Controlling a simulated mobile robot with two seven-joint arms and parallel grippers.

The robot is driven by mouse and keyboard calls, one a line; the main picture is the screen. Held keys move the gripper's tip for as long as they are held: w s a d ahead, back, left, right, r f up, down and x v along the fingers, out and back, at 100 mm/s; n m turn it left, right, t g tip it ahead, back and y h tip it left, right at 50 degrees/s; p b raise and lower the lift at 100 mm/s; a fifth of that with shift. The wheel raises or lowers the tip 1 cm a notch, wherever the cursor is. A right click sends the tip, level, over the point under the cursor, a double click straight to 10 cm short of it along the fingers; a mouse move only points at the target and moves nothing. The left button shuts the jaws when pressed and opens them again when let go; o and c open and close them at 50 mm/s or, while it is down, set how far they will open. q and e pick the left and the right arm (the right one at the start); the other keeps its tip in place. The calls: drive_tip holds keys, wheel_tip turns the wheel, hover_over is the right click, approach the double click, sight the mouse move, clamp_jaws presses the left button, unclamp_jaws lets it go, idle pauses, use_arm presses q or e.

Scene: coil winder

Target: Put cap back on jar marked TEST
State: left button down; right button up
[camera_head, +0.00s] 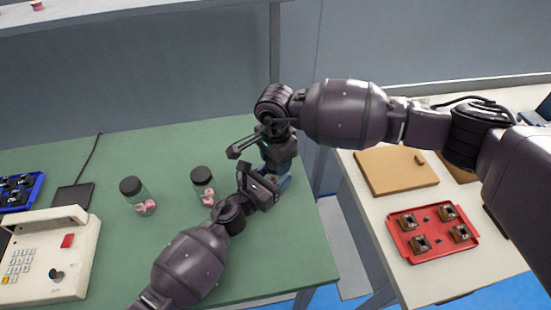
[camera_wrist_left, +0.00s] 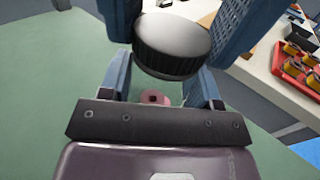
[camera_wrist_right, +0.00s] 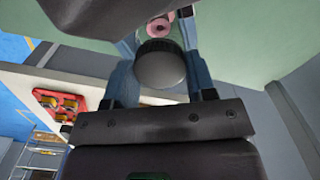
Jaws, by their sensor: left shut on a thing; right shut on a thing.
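A black ridged cap (camera_wrist_left: 172,50) is between the blue fingers of my right gripper (camera_head: 276,160), which is shut on it. The cap also shows in the right wrist view (camera_wrist_right: 160,68). My left gripper (camera_head: 277,184) is shut on a clear jar (camera_wrist_left: 156,98) with a pink ring-shaped thing inside. The cap is over the jar's mouth; I cannot tell whether it touches the rim. The grippers hide most of this jar in the head view, and no TEST mark is readable.
Two capped jars with pink contents, a nearer-left one (camera_head: 136,193) and another (camera_head: 202,184), stand on the green table (camera_head: 110,245). A cream keypad machine (camera_head: 55,262) is at left. A white table at right holds a red tray (camera_head: 434,232) and cardboard box (camera_head: 396,170).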

drive_tip(key=shift+m, duration=1.1)
drive_tip(key=o, duration=1.1)
wheel_tip(320, 180, up, 12)
use_arm(q)
drive_tip(key=shift+c, duration=1.2)
unclamp_jaws()
